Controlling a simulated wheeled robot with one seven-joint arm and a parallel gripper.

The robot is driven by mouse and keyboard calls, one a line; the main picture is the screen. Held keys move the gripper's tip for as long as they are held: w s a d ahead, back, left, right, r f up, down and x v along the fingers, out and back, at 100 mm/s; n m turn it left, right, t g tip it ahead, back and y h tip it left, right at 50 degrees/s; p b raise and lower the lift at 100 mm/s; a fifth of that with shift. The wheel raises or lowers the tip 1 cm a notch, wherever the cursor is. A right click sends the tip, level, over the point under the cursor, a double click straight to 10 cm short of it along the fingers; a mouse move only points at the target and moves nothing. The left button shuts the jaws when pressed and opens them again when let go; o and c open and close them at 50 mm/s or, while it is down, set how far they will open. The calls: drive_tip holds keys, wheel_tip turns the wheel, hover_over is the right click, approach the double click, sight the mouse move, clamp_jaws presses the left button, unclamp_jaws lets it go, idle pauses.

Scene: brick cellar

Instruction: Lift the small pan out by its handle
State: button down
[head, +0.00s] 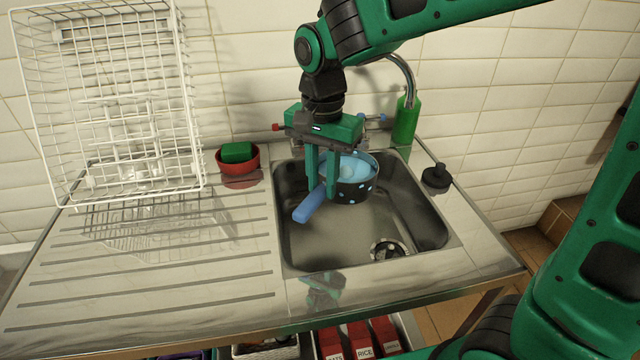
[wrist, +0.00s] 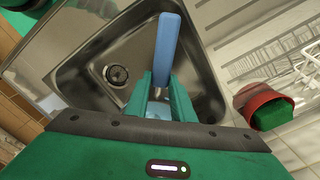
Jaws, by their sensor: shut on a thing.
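The small pan (head: 354,190) is dark with light blue spots and a pale blue inside. It is over the back part of the steel sink (head: 330,252); I cannot tell whether it touches the sink floor. Its blue handle (head: 309,205) points toward the front left. My gripper (head: 322,192) points down and is shut on the handle close to the pan body. In the wrist view the blue handle (wrist: 167,50) sticks out beyond my gripper (wrist: 161,88), and most of the pan body is hidden behind my gripper.
A white wire rack (head: 120,110) stands on the drainboard (head: 150,265) at left. A red bowl (head: 239,166) with a green sponge (head: 237,152) sits left of the sink. A green bottle (head: 406,120), the tap (head: 405,75) and a black plug (head: 437,176) are behind and right.

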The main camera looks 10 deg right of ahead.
drive_tip(key=shift+r, duration=1.5)
